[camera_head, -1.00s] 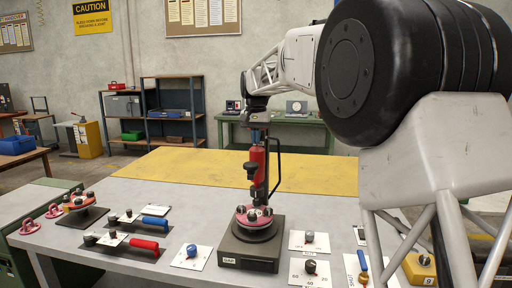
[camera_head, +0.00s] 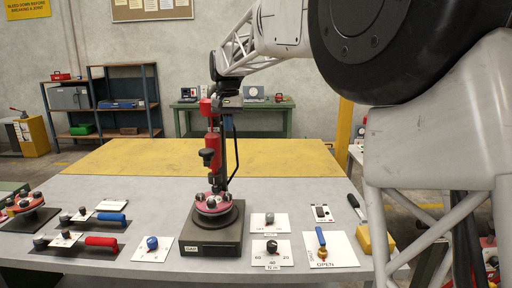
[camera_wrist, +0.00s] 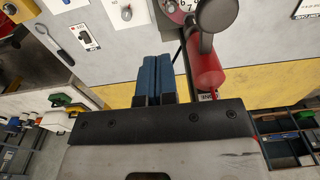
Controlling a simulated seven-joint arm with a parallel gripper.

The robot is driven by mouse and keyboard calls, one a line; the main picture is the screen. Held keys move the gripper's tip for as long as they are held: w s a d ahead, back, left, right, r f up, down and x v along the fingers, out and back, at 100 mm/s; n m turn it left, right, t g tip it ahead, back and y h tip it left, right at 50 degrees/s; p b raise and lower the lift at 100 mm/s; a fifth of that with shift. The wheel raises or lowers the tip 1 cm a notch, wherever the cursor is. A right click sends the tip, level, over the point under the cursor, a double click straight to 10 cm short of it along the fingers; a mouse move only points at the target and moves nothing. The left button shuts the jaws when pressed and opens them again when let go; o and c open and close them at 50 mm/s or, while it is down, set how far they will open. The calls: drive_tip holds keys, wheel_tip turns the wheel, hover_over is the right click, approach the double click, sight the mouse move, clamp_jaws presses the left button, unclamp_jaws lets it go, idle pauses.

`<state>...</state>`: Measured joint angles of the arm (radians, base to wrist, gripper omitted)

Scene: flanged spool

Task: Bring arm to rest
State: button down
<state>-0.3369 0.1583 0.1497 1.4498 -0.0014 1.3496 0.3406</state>
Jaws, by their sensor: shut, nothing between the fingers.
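My gripper (camera_wrist: 157,62) shows in the wrist view as two blue fingers pressed together with nothing between them. In the head view my wrist hangs above the black base (camera_head: 212,238), and the fingers are hard to make out behind the red tool (camera_head: 212,148). The spool's pink flange (camera_head: 213,208), with several bolt heads on it, sits on that base. The red tool stands upright above the flange beside a dark post. In the wrist view the red tool (camera_wrist: 205,72) lies close to the right of my fingers; I cannot tell whether they touch.
Dial plates (camera_head: 272,252) and a lever plate (camera_head: 330,248) lie right of the base. A second pink flange (camera_head: 22,203) is at the far left. The yellow strip (camera_head: 160,157) behind is clear.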

drive_tip(key=s+d+f+t, duration=0.1)
drive_tip(key=s+d+f, duration=0.2)
drive_tip(key=s+d, duration=1.7)
drive_tip(key=s+d+f, duration=0.2)
drive_tip(key=s+f, duration=0.3)
drive_tip(key=s, duration=0.4)
drive_tip(key=s+d+f, duration=0.3)
drive_tip(key=s+f, duration=0.2)
drive_tip(key=s, duration=0.5)
drive_tip(key=s+d+f+t, duration=0.1)
drive_tip(key=s+f, duration=0.4)
drive_tip(key=s, duration=0.5)
drive_tip(key=shift+d, duration=0.9)
drive_tip(key=c, duration=1.8)
unclamp_jaws()
drive_tip(key=shift+w, duration=0.1)
drive_tip(key=shift+c, duration=0.2)
